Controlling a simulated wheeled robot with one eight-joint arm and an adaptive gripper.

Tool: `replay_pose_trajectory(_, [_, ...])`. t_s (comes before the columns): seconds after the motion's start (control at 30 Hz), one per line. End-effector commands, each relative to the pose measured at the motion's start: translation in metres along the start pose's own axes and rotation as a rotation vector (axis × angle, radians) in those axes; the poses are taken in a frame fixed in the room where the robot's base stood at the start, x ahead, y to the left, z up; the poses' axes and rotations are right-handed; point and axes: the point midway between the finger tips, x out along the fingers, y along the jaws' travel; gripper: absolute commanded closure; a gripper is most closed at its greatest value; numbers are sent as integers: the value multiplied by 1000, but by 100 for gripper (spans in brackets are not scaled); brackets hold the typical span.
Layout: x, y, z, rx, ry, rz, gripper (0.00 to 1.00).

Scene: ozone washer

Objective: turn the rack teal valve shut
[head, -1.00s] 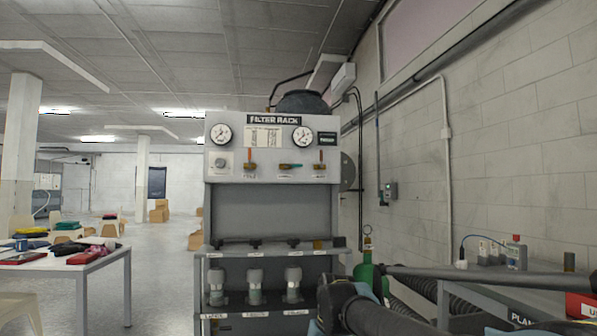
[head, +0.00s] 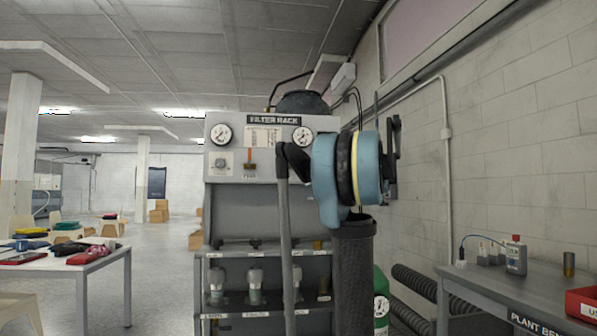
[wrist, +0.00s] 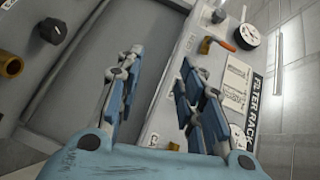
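The filter rack (head: 240,216) stands ahead with its white control panel at the top. The teal valve cannot be made out in either current view; my arm covers its part of the panel in the head view, and my fingers block much of the panel in the wrist view. An orange-handled valve (head: 250,167) shows left of my arm, and also in the wrist view (wrist: 221,43). My gripper (wrist: 157,62) is open, with nothing seen between its blue fingers. It faces the rack, one finger over the panel and the other over the grey recess; contact cannot be told.
Gauges (head: 221,134) and a grey knob (head: 220,163) sit on the panel. A lower shelf holds filter cups (head: 254,279). A green cylinder (head: 381,290) stands right of the rack, near the plant bench (head: 480,282). A table (head: 98,262) stands left; the floor between is clear.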

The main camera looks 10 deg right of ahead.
Motion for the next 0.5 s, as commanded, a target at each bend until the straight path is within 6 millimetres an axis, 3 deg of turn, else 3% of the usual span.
replay_pose_trajectory(0.03, [-8, -13, -25, 7, 28, -44, 65])
replay_pose_trajectory(0.1, [-19, -30, -53, 15, 61, -104, 65])
replay_pose_trajectory(0.2, [-33, -47, -82, 21, 97, -170, 65])
replay_pose_trajectory(0.37, [-44, -60, -104, 25, 125, -221, 65])
replay_pose_trajectory(0.5, [-36, -64, -108, 25, 128, -229, 65])
